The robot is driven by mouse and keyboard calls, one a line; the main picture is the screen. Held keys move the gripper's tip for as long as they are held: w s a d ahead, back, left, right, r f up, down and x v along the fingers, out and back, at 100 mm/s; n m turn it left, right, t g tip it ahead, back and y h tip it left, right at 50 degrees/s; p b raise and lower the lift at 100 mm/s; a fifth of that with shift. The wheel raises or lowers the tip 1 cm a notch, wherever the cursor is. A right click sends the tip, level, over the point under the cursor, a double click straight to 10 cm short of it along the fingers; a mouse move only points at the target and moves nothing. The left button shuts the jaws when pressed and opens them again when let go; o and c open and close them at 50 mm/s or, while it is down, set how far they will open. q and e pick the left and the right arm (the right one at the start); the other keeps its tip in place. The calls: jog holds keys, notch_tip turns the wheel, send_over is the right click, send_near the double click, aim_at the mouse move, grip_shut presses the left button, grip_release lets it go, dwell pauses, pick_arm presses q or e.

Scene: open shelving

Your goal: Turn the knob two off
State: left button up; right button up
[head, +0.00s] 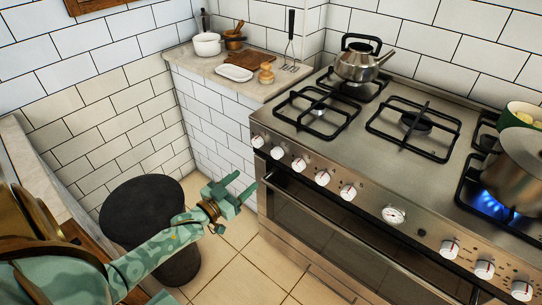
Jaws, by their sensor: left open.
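A row of white knobs runs along the front panel of the steel stove (345,225). The leftmost knob (257,141) is at the panel's left end, and the second knob from the left (277,153) sits beside it. More knobs follow to the right; no label tells which one is knob two. My left gripper (243,183), green patterned, is open and empty. It appears left of and below the leftmost knobs, apart from them. A blue flame (488,203) burns under the large pot (518,165) at the right. My right gripper is not in view.
A kettle (358,60) stands on the back left burner. A round temperature dial (393,215) is mid-panel, above the oven door. A dark round bin (150,215) stands below my left arm. The counter (200,62) holds a white pot, boards and utensils. Tiled floor is clear before the oven.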

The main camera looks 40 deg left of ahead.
aim_at(274, 156)
pick_arm(q)
jog(key=w+b, duration=0.1)
jog(key=w, duration=0.3)
jog(key=w+b, duration=0.2)
jog(key=w, duration=0.2)
jog(key=w+d+b, duration=0.1)
jog(key=w, duration=0.4)
jog(key=shift+w+f, duration=0.1)
jog(key=shift+f, duration=0.25)
jog(key=shift+w+r, duration=0.15)
jog(key=shift+w, duration=0.3)
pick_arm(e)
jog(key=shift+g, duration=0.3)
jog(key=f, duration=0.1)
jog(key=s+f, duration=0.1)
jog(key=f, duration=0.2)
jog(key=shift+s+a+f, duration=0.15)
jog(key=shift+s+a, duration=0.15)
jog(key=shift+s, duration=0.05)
pick_arm(q)
jog(key=shift+c, duration=0.3)
jog(key=c, duration=0.9)
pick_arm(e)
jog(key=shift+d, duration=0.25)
